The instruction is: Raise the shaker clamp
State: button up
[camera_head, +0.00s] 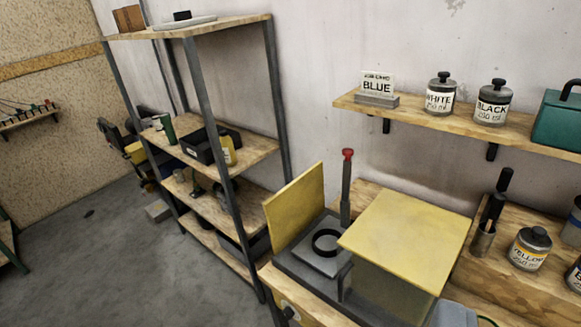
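The paint shaker (395,245) stands on a wooden bench, a dark grey machine with a yellow box-like housing on its right. A yellow upright panel (295,200) rises at its left side. Between them a grey platform (312,262) carries a black ring (326,242), with no can seen in it. A dark upright lever with a red knob (347,155) stands behind the platform; it looks like the clamp handle, but I cannot tell its exact link to the ring. My gripper is not in view.
A wall shelf (430,117) holds a BLUE sign, WHITE and BLACK cans and a green box. A YELLOW can (530,248) and a cup with dark-handled tools (483,240) stand right of the shaker. A tall shelving rack (228,155) stands left.

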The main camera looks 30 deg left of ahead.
aim_at(347, 151)
jog(key=u, duration=0.05)
jog(key=k, duration=0.5)
jog(key=u, duration=0.85)
jog(key=i, duration=1.4)
jog(key=z, duration=0.7)
jog(key=i, duration=0.8)
jog(key=z, duration=0.6)
